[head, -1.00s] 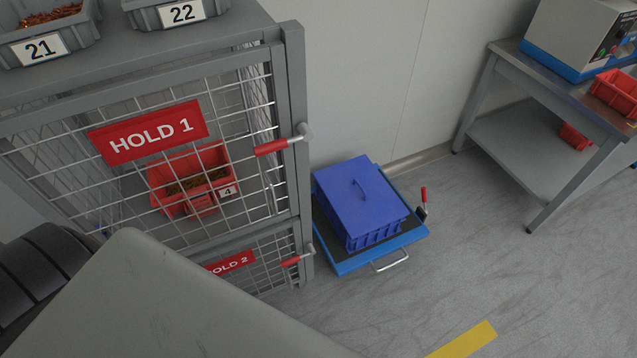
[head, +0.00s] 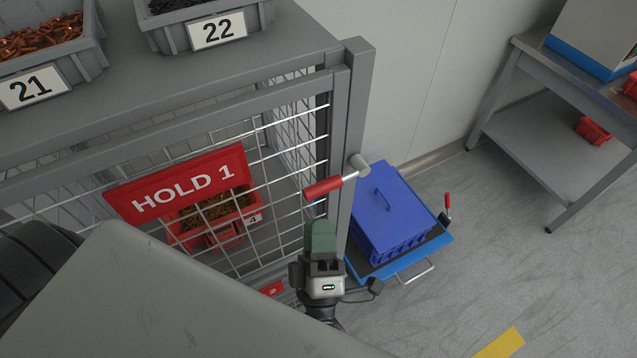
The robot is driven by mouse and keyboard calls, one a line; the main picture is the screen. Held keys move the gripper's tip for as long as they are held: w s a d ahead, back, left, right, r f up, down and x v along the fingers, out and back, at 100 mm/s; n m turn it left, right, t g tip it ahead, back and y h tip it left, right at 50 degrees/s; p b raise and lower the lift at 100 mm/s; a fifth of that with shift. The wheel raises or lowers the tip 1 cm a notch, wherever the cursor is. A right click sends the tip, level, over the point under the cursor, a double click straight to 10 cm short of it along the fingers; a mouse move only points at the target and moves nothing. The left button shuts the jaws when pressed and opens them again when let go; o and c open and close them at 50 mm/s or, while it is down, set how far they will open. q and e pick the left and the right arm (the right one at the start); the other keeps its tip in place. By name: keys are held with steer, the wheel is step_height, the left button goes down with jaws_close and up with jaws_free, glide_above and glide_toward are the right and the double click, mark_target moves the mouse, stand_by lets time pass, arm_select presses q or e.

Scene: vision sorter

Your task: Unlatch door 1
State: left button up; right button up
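Door 1 is the upper mesh door of a grey cage, with a red HOLD 1 sign (head: 180,185). Its latch has a red handle (head: 323,189) on a metal rod, joined to a round pivot (head: 357,166) on the grey post. The handle points left from the post, across the door's edge. The door looks closed. My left gripper (head: 320,236), with green fingers, is just below the red handle, in front of the door's right edge, and holds nothing visible. Its finger gap cannot be made out. My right gripper is not in view.
Bins 21 (head: 37,88) and 22 (head: 217,30) stand on the cage top. A red bin (head: 215,225) sits behind the mesh. A blue lidded crate (head: 388,215) on a blue cart (head: 425,258) stands right of the cage. A grey bench (head: 545,140) is farther right.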

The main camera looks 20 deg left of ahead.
mark_target(318, 195)
arm_select(q)
steer(key=p+x, duration=0.1)
steer(key=x, duration=0.5)
steer(key=shift+w+a+r+p, duration=0.15)
steer(key=shift+w+a+p, duration=0.05)
steer(key=shift+w+p, duration=0.15)
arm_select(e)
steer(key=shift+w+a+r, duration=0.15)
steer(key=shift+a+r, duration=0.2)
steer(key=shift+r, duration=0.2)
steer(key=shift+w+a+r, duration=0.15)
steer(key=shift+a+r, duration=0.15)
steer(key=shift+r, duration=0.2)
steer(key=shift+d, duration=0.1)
arm_select(q)
jaws_close()
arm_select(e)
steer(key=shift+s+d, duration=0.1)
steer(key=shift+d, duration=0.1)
